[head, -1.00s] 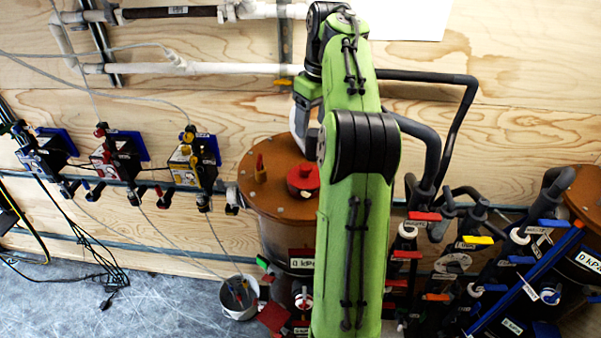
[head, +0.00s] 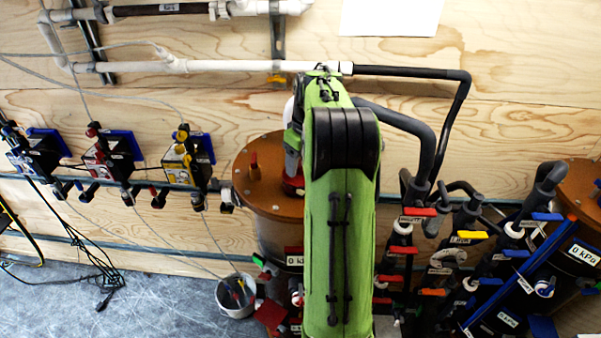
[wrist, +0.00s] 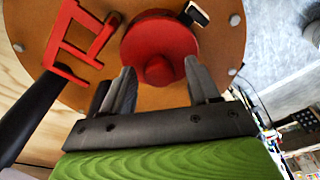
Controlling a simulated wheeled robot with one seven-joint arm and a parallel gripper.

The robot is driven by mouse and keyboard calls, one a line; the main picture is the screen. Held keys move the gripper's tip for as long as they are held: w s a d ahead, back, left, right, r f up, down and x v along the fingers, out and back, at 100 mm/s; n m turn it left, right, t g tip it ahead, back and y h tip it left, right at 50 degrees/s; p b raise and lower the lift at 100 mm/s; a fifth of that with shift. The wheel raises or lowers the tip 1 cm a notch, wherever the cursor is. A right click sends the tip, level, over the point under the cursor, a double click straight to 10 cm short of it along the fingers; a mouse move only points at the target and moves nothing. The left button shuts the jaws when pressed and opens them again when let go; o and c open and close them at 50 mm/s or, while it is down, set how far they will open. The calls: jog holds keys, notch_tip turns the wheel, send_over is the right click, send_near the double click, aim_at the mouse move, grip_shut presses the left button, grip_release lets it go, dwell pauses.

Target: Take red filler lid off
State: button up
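The red filler lid (wrist: 158,38) is a round red disc with a raised knob, on the brown top (head: 242,185) of a tank. In the head view the lid (head: 293,186) is mostly hidden behind my arm. In the wrist view my gripper (wrist: 160,80) is open, with its two dark fingers apart and the lid's knob (wrist: 158,70) between and just beyond their tips. I see no finger clearly touching the knob.
A red handle (wrist: 78,40) on a dark pipe stands beside the lid. Several coloured valves (head: 405,250) crowd the right. A bucket (head: 237,297) stands on the floor. Valve boxes (head: 187,160) hang on the wooden wall at left.

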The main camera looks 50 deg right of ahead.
jog(key=c, duration=1)
notch_tip(320, 180, up, 10)
